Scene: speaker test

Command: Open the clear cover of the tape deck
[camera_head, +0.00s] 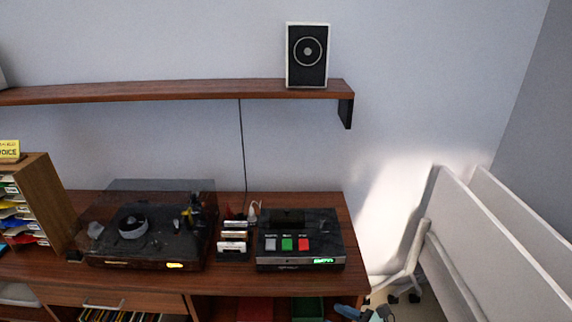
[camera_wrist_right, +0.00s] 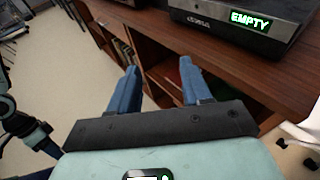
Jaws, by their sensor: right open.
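The tape deck (camera_head: 268,262) is a black box at the right end of the wooden desk, with grey, green and red buttons. Its dark cover (camera_head: 287,217) is on top at the back and looks closed, though its edges are hard to make out. In the right wrist view the deck's front (camera_wrist_right: 205,20) shows at the top, with a lit green "EMPTY" display. My right gripper (camera_wrist_right: 158,68) has its blue fingers apart with nothing between them, in front of and below the desk top. Part of my other arm (camera_wrist_right: 25,125) shows at the left; its jaws are unclear.
A turntable (camera_head: 145,230) under a smoky lid and a stack of cassettes (camera_head: 232,247) stand left of the deck. A shelf (camera_head: 200,90) with a speaker (camera_head: 307,55) hangs above. White panels (camera_head: 490,230) stand to the right.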

